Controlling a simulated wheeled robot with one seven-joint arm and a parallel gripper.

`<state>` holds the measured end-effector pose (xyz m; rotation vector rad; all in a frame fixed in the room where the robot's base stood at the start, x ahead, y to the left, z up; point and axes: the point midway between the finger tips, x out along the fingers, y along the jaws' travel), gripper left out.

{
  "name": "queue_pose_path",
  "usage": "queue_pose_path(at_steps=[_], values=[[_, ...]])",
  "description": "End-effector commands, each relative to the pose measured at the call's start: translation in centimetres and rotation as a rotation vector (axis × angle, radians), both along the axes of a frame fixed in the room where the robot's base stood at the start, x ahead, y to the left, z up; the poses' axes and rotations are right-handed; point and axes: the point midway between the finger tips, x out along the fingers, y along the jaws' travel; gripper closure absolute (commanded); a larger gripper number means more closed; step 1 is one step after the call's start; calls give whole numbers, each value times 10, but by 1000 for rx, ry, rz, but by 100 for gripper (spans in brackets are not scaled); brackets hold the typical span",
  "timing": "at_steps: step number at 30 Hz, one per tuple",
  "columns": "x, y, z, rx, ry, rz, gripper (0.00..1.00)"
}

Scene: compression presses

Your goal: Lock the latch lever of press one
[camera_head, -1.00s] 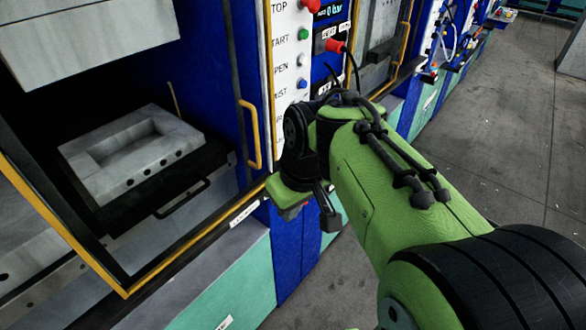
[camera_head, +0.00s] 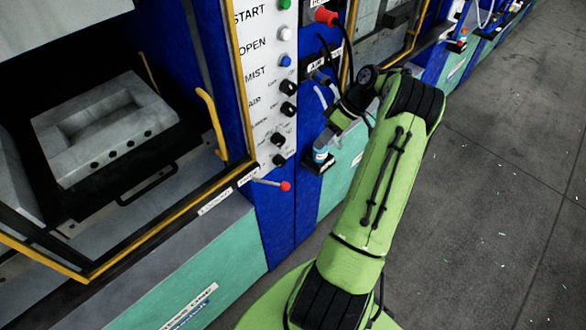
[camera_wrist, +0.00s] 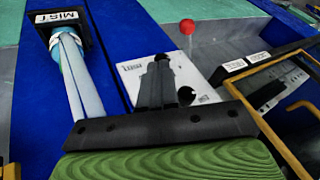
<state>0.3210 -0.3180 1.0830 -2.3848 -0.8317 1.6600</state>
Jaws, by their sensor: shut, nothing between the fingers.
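The latch lever (camera_head: 271,183) is a thin metal rod with a red ball knob, sticking out to the right from below the control panel of the near press (camera_head: 232,232). A small label sits at its base. In the wrist view the red knob (camera_wrist: 187,26) stands on its rod beyond and to the right of my fingers. My gripper (camera_wrist: 160,62) is shut and empty, its black fingers side by side. They appear apart from the lever. In the head view my gripper is hard to make out near the mist bottle, partly behind my arm.
The white panel (camera_head: 265,100) carries buttons and knobs above the lever. A yellow handle (camera_head: 212,125) stands left of it. A grey mold (camera_head: 105,128) sits inside the press. A mist fitting (camera_wrist: 58,18) with pale tubes is close at my gripper's left. Grey floor (camera_head: 500,200) lies open at right.

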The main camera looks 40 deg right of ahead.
Motion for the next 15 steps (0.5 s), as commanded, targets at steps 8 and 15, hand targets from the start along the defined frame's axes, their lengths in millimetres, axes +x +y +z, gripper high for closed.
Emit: queue_pose_path(at_steps=[8, 15], values=[[4, 8, -13, 3, 4, 2, 100], [17, 34, -55, 4, 6, 1, 100]])
